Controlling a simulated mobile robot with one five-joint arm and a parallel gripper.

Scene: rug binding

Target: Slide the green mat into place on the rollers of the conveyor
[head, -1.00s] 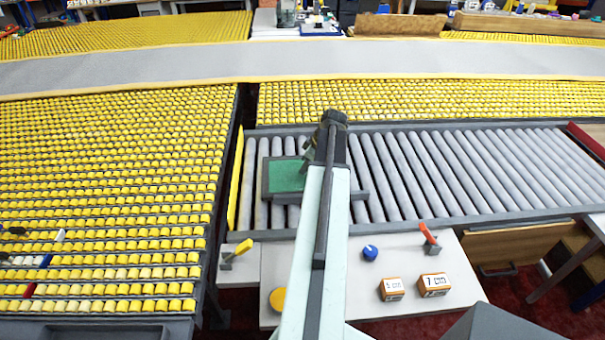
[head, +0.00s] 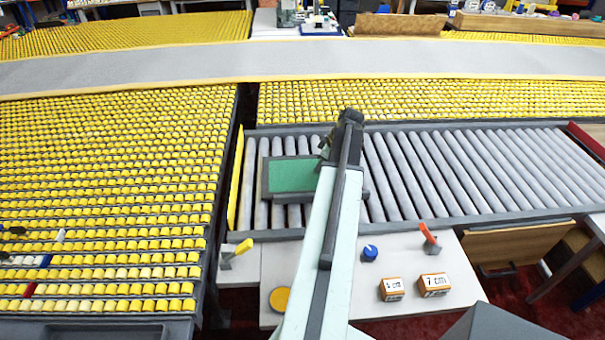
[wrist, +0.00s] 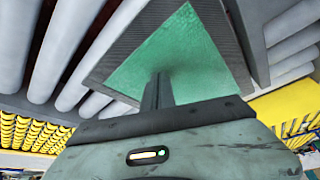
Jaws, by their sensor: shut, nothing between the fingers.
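The green mat (head: 292,176) lies in a dark grey frame on the conveyor's grey rollers (head: 400,175), toward the left end. My arm hides its right part in the head view. The mat also shows in the wrist view (wrist: 185,50), large, with its frame around it. My gripper (wrist: 158,82) is shut and empty, its fingers together in front of the green surface. I cannot tell whether the fingertips touch it. In the head view the end of my arm is over the right side of the mat, and the fingertips are hard to make out.
A yellow strip (head: 235,180) stands at the conveyor's left end. A white table (head: 410,265) in front holds a blue knob (head: 370,253), a red lever (head: 428,233) and two orange blocks (head: 434,284). The rollers right of my arm are bare. Yellow roller beds lie left and behind.

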